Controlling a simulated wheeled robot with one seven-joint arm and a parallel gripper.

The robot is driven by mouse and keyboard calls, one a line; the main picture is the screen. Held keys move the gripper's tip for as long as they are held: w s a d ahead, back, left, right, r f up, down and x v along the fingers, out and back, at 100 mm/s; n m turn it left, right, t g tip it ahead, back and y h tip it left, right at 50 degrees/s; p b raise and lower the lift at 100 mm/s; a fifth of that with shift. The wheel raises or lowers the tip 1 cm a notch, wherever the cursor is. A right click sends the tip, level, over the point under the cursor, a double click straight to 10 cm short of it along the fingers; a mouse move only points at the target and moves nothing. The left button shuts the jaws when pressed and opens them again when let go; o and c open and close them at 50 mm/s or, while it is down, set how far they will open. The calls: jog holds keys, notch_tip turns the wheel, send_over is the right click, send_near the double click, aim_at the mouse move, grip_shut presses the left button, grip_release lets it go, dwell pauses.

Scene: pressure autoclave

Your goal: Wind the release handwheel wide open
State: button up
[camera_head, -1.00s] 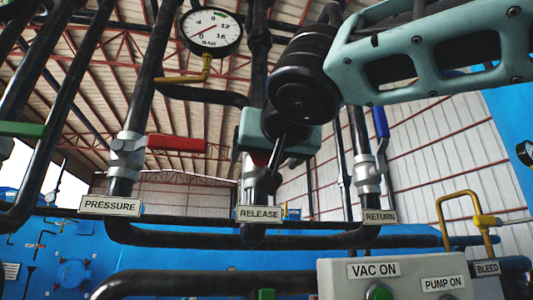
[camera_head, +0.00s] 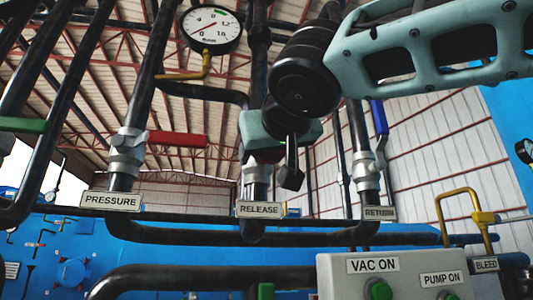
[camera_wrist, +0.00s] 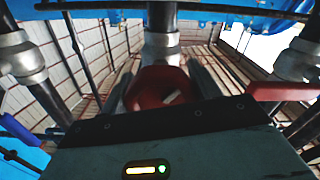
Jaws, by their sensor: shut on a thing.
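The red release handwheel (camera_wrist: 160,88) sits on the middle pipe in the wrist view, between the two dark fingers of my gripper (camera_wrist: 163,75). My gripper is shut on the handwheel. In the head view my gripper (camera_head: 270,153) covers most of the wheel, with only a bit of red showing under the teal hand. One dark finger hangs to the right of the pipe. The RELEASE label (camera_head: 260,210) is below, on the same pipe. How far the wheel is turned cannot be told.
A red lever (camera_head: 178,139) is on the PRESSURE pipe at left. A blue lever (camera_head: 379,117) is on the RETURN pipe at right. A gauge (camera_head: 211,29) stands above left. A control box (camera_head: 335,275) and a yellow bleed pipe (camera_head: 442,205) are lower right.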

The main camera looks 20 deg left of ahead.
jog(key=shift+d+n, duration=0.1)
jog(key=shift+n, duration=3.5)
jog(key=o, duration=1)
jog(key=shift+r, duration=0.1)
jog(key=b+v, duration=0.2)
jog(key=v, duration=1.5)
jog(key=shift+s+d, duration=0.1)
jog(key=shift+d, duration=0.1)
